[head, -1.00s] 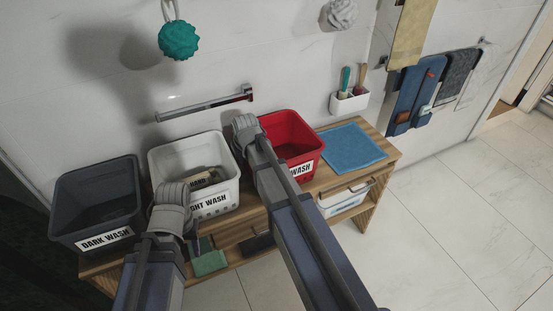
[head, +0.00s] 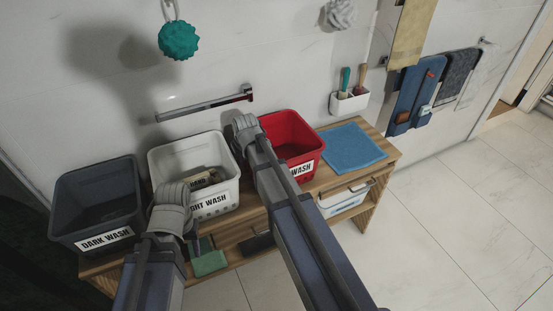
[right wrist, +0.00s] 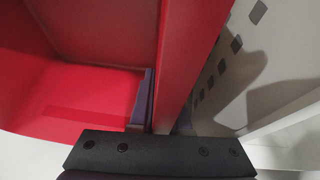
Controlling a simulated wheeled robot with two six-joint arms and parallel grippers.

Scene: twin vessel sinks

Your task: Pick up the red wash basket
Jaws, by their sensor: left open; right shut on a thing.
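The red wash basket (head: 311,146) stands upright on the wooden bench, right of the white basket, its label partly covered by my right arm. My right gripper (head: 247,130) is at the basket's left rim in the head view; its fingertips are hidden there. In the right wrist view the gripper (right wrist: 163,112) is shut on the red basket's (right wrist: 95,40) side wall, one finger inside and one outside. My left gripper (head: 180,212) is open and empty in front of the white basket; its fingertips are hard to make out.
The white light wash basket (head: 226,184) stands close beside the red one. The dark wash basket (head: 110,216) is at the far left. A blue towel (head: 353,148) lies to the right on the wooden bench (head: 392,157). A metal bar (head: 205,106) is on the wall behind.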

